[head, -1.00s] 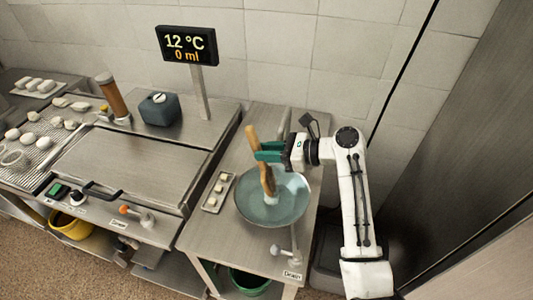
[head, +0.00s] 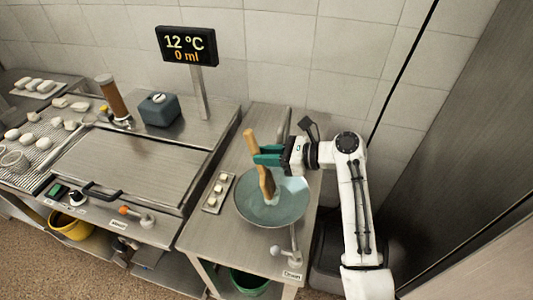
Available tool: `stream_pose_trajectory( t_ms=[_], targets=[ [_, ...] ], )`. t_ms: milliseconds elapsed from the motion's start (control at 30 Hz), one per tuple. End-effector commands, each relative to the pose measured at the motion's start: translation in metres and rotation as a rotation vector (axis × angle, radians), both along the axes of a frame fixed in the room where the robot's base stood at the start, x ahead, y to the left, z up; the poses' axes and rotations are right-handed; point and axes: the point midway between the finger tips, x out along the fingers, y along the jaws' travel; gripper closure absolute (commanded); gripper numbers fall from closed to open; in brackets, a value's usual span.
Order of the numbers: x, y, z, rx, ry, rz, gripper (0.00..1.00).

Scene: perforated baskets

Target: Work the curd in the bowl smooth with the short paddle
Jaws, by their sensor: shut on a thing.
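The bowl (head: 258,212) is wide and blue-grey and stands on the right-hand steel table. My gripper (head: 262,158) has green fingers and is shut on the short wooden paddle (head: 251,145), above the bowl's far side. The paddle is slightly tilted, its handle end up and its lower end down inside the bowl. A pale patch that looks like the curd (head: 290,190) shows in the bowl beside the paddle's lower end. How smooth it is cannot be told at this size.
A small tray (head: 212,207) with pale pieces lies left of the bowl. A drain tap (head: 294,250) is at the table's front. A steel counter with a blue-grey box (head: 159,109) stands left; a tiled wall is behind.

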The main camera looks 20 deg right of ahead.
Motion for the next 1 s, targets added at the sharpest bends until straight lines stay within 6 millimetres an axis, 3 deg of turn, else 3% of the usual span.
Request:
stream_pose_trajectory(
  t_ms=[500, 1000],
  targets=[
    [0.015, -0.010, -0.003, 0.000, 0.000, -0.001, 1.00],
    [0.002, -0.002, -0.001, -0.001, 0.000, 0.000, 1.00]
  ],
)
